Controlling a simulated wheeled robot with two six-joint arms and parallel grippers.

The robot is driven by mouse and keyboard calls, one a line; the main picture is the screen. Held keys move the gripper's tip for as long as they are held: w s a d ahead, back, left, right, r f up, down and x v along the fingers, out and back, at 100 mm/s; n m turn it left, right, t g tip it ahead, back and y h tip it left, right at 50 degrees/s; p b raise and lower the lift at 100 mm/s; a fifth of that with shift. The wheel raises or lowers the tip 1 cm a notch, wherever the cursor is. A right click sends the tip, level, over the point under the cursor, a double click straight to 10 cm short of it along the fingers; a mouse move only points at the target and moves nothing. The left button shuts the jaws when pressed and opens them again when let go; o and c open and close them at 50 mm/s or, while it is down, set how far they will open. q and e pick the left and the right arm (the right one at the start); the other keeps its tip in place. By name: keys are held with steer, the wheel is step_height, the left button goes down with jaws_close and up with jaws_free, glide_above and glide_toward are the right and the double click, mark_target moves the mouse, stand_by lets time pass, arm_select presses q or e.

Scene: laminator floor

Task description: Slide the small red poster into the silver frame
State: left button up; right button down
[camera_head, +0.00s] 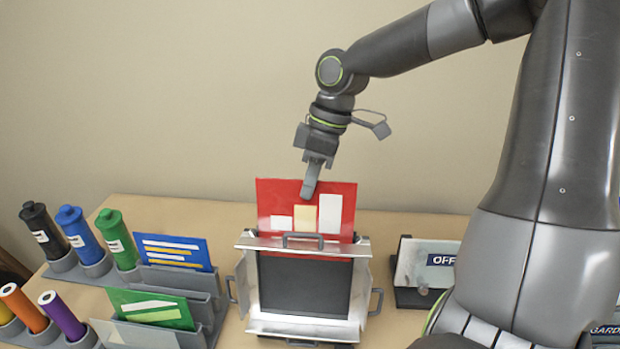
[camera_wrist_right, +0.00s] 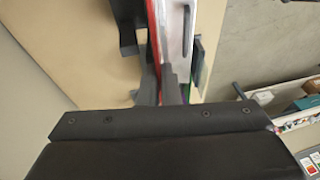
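The small red poster (camera_head: 277,200), with white and cream bars, stands upright at the top of the silver frame (camera_head: 250,290). Its lower part passes behind the frame's top bar and handle, and a thin red strip shows just below that bar. The frame's dark panel (camera_head: 304,285) is otherwise bare. My right gripper (camera_head: 310,188) is at the poster's top edge, with one finger in front of it. In the right wrist view the red poster (camera_wrist_right: 154,40) runs edge-on between the fingers (camera_wrist_right: 170,85), which are closed on it. My left gripper is out of view.
At left, a grey rack (camera_head: 208,315) holds a blue card (camera_head: 175,247) and a green card (camera_head: 150,308), beside several coloured tubes. Right of the frame is a holder with an "OFF" sign (camera_head: 425,262). A beige wall stands behind the table (camera_head: 200,212).

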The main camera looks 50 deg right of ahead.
mark_target(309, 217)
steer(key=shift+s+a+f+b, duration=0.1)
steer(key=shift+a+f+b, duration=0.05)
steer(key=shift+f+b, duration=0.8)
steer(key=shift+s+a+f+b, duration=0.15)
steer(key=shift+f+b, duration=0.65)
steer(key=shift+f, duration=0.4)
steer(key=shift+s+a+f+b, duration=0.1)
steer(key=shift+f+b, duration=0.75)
steer(key=shift+f, duration=0.2)
steer(key=c, duration=1.6)
jaws_free()
steer(key=shift+o, duration=0.2)
steer(key=p+v, duration=0.1)
steer(key=v, duration=1.6)
steer(key=shift+d+r, duration=0.15)
steer(key=shift+r, duration=0.05)
steer(key=shift+f, duration=0.1)
